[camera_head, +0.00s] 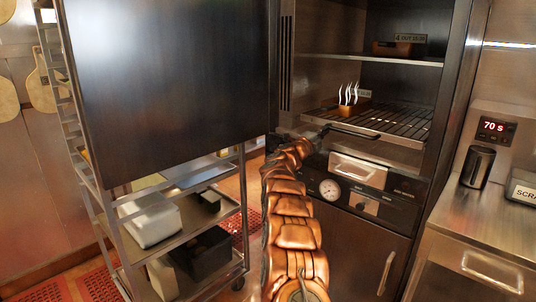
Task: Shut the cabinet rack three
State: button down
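The tall dark cabinet stands open, and its large dark door (170,85) is swung out to the left. Inside, a slatted wire rack (395,120) sits at mid-height with a dark handle bar (355,134) along its front edge. The rack seems to stick out a little at the front; no number shows on it. My gripper (320,136) is at the rack's front left, close to the left end of the handle. Whether it touches the rack, and whether its fingers are open or shut, is too small and dark to tell.
A brown item with pale wisps (347,108) sits on the rack. A shelf (385,59) above holds a brown block (392,48). A control panel (365,195) lies below. A counter (485,225) stands right, and a wheeled cart (180,235) stands left.

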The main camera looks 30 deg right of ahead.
jog(key=shift+w+d+r, duration=0.1)
jog(key=shift+d+r, duration=0.2)
dwell(0.4)
jog(key=shift+f+b, duration=0.45)
jog(key=shift+s+a+f+b, duration=0.15)
jog(key=shift+s+a+b, duration=0.1)
jog(key=shift+a+b, duration=0.2)
jog(key=b+v, duration=0.4)
jog(key=v, duration=0.9)
jog(key=shift+a+r, duration=0.15)
jog(key=shift+r, duration=0.1)
jog(key=shift+w, duration=0.1)
